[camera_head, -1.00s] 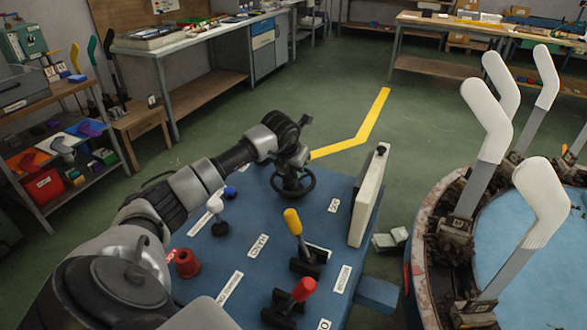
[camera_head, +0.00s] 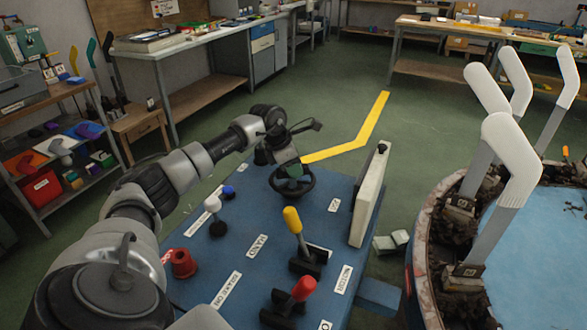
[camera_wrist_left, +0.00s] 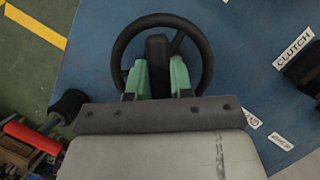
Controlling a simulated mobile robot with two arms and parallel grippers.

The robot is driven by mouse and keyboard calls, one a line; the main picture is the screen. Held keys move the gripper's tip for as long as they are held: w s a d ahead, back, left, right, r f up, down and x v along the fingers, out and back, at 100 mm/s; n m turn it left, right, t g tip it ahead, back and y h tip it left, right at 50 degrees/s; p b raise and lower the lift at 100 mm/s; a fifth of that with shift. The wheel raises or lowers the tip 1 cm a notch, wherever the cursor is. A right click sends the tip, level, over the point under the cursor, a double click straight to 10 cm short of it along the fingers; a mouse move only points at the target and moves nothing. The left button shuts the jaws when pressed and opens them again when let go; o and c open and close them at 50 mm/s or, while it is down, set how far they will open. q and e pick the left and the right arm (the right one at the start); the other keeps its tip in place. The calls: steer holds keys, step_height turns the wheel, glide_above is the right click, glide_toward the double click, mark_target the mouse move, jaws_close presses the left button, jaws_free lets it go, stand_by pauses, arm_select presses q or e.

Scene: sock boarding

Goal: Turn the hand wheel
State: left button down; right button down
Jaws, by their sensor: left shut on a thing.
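The hand wheel (camera_head: 311,186) is a dark ring with spokes at the far end of the blue control panel (camera_head: 262,268). The wheel also shows in the left wrist view (camera_wrist_left: 118,52). My left gripper (camera_head: 291,170) reaches down over the wheel from the far left. In the left wrist view its green fingers (camera_wrist_left: 157,78) are shut on a dark part of the wheel inside the ring. The gripper hides part of the hub and spokes. My right gripper is not in view.
A yellow lever (camera_head: 292,220), a red lever (camera_head: 303,289), a red knob (camera_head: 182,263) and a white knob (camera_head: 213,204) stand on the panel. A pale upright board (camera_head: 368,200) is at its right edge. A round machine with white sock forms (camera_head: 511,158) stands right.

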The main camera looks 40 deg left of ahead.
arm_select(q)
steer(key=shift+f+m, duration=0.1)
steer(key=shift+m, duration=0.5)
steer(key=shift+s+m+g, duration=0.1)
steer(key=shift+m+g, duration=0.2)
steer(key=c, duration=1)
jaws_free()
steer(key=v, duration=1)
steer(key=shift+s+a+r, duration=0.1)
steer(key=shift+a+r, duration=0.15)
steer(key=shift+r, duration=0.05)
steer(key=shift+f, duration=0.1)
